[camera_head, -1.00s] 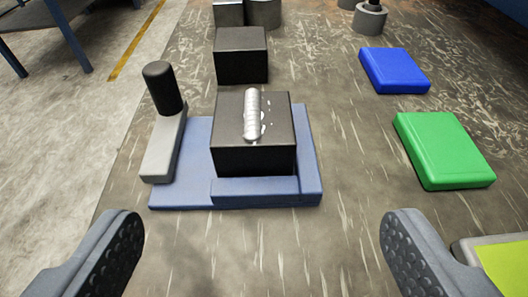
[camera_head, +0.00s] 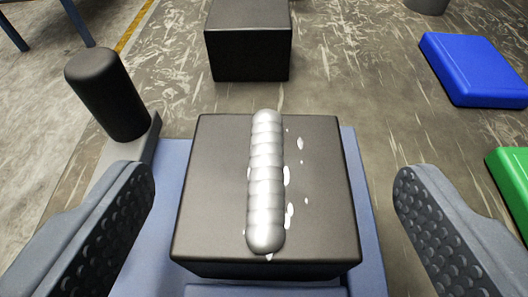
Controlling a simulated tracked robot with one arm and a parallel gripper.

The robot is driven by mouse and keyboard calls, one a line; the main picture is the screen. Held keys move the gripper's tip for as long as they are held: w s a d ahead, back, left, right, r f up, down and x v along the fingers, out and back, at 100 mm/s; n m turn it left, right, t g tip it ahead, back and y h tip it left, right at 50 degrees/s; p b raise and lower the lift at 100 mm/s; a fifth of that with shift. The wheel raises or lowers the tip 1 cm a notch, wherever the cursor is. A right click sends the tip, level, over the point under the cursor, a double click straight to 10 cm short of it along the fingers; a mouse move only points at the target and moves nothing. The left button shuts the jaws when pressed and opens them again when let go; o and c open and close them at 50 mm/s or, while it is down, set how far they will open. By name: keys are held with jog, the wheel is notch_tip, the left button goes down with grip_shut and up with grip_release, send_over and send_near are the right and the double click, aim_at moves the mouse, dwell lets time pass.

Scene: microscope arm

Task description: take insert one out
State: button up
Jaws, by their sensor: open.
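A black block with a silver ridged bead along its top, likely insert one (camera_head: 215,200), sits in a blue fixture (camera_head: 366,225) at the centre. White specks lie beside the bead. A grey lever with a black cylindrical knob (camera_head: 107,95) stands at the fixture's left side. My gripper (camera_head: 272,195) is open and empty, one finger to each side of the block and apart from it. The left finger partly hides the lever and the fixture's left part. The fixture's front is mostly out of view.
A second black block (camera_head: 248,45) stands behind the fixture. A blue pad (camera_head: 478,68) and a green pad (camera_head: 512,180) lie on the right. The dark streaked tabletop (camera_head: 365,100) is clear between the blocks and pads.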

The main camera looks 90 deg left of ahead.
aim_at(271, 164)
jog(key=x, duration=0.3)
jog(key=shift+s+a+f+b, duration=0.1)
jog(key=shift+a+b, duration=0.25)
jog(key=c, duration=1.6)
grip_shut()
